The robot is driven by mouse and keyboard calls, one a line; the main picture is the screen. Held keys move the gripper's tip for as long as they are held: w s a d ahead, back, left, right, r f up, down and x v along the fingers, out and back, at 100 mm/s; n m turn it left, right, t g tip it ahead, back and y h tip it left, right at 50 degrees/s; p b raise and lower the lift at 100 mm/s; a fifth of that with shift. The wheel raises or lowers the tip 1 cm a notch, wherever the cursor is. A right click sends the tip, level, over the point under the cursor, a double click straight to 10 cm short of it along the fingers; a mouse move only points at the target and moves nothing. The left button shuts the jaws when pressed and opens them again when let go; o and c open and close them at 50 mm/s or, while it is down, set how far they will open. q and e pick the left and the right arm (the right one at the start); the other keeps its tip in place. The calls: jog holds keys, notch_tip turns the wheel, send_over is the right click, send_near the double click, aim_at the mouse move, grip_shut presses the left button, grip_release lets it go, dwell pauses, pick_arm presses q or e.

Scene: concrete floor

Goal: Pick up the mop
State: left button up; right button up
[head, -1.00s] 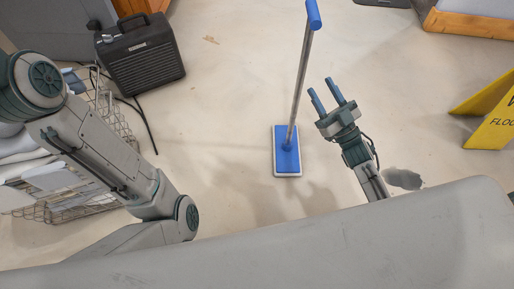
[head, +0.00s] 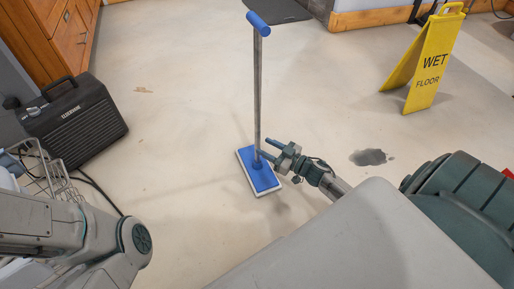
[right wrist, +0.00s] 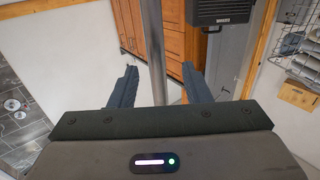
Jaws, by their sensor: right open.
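The mop stands upright on the floor, with a grey pole (head: 258,85), a blue cross handle on top and a flat blue head (head: 259,174) with a white edge. My right gripper (head: 268,148) is open at the lower part of the pole, just above the mop head. In the right wrist view the pole (right wrist: 153,45) runs between the two spread fingers (right wrist: 158,70); I cannot tell how deep it lies between them. My left arm shows at the lower left, but its gripper is out of view.
A yellow wet floor sign (head: 423,65) stands at the upper right, with a dark puddle (head: 371,157) nearer. A black amplifier (head: 75,120) and a wire basket (head: 45,172) are at the left. A dark mat (head: 280,9) lies at the back. The floor around the mop is clear.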

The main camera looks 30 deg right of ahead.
aim_at(257, 142)
jog(key=b+x, duration=0.1)
jog(key=x, duration=0.1)
jog(key=b+x, duration=0.1)
jog(key=x, duration=0.1)
jog(key=shift+w+b, duration=0.3)
jog(key=shift+w, duration=0.15)
grip_shut()
